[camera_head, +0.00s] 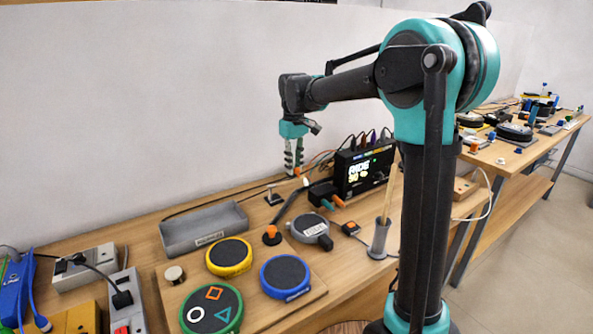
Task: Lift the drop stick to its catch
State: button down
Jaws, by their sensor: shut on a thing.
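My gripper (294,166) hangs below the arm's wrist, above the back of the bench, pointing down. Its fingers are closed, with a small orange spot at their tips; what they hold is too small to make out. A thin pale wooden stick (390,190) stands nearly upright in a grey tube-like holder (379,240) at the right, close beside my column in the picture and apart from my gripper. A dark slanted rod (287,209) rises from an orange-collared base (271,234) below my gripper. I cannot tell for certain which is the drop stick. No catch is clearly visible.
Yellow (229,257), blue (286,277) and green-rimmed (211,309) pads lie on a wooden board. A grey tray (204,229) is behind them. A black box with a lit display (363,168) and cables stands right of my gripper. Power strips crowd the left.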

jog(key=shift+w, duration=0.2)
jog(key=c, duration=1.4)
grip_release()
jog(key=shift+o, duration=0.2)
notch_tip(320, 180, up, 12)
jog(key=shift+s, duration=0.1)
